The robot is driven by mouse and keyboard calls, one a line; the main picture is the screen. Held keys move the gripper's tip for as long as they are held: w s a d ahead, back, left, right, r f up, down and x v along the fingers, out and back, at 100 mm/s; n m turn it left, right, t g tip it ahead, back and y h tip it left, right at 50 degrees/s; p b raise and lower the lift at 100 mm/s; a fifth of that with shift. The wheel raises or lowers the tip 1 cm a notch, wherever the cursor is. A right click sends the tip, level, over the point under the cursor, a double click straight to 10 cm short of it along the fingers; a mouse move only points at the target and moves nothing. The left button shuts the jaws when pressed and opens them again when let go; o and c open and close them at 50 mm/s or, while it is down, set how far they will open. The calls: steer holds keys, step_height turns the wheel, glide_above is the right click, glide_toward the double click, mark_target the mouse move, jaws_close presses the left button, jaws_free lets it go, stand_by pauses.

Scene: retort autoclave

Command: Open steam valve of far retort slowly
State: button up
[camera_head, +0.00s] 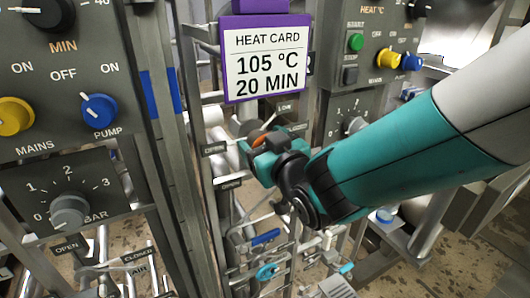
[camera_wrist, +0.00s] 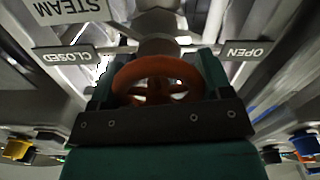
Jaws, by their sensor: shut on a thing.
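In the wrist view an orange-red round handwheel (camera_wrist: 158,72) sits between the two jaws of my gripper (camera_wrist: 158,88), on a grey valve stem. My gripper is shut on this handwheel. A sign reading STEAM (camera_wrist: 75,8), a CLOSED label (camera_wrist: 66,56) and an OPEN label (camera_wrist: 246,50) stand around it, all upside down in this view. In the head view my gripper (camera_head: 258,143) is at the piping below the heat card, with only a bit of the orange wheel (camera_head: 262,137) showing. The gripper and arm hide most of the valve there.
A purple-framed heat card (camera_head: 264,62) reads 105 °C, 20 MIN. A left control panel (camera_head: 62,130) with yellow and blue knobs stands close by. A right panel (camera_head: 372,75) is behind my arm. Blue-handled (camera_head: 266,237) and cyan-handled (camera_head: 268,271) valves sit below my gripper among pipes.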

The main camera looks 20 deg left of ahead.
steer(key=shift+s+f+n+b, duration=0.1)
steer(key=shift+n+b, duration=1.3)
steer(key=shift+n, duration=0.5)
steer(key=o, duration=0.9)
steer(key=shift+s, duration=0.1)
steer(key=b+v, duration=0.6)
steer(key=v, duration=1.1)
steer(key=shift+s+d, duration=0.1)
steer(key=shift+s, duration=0.05)
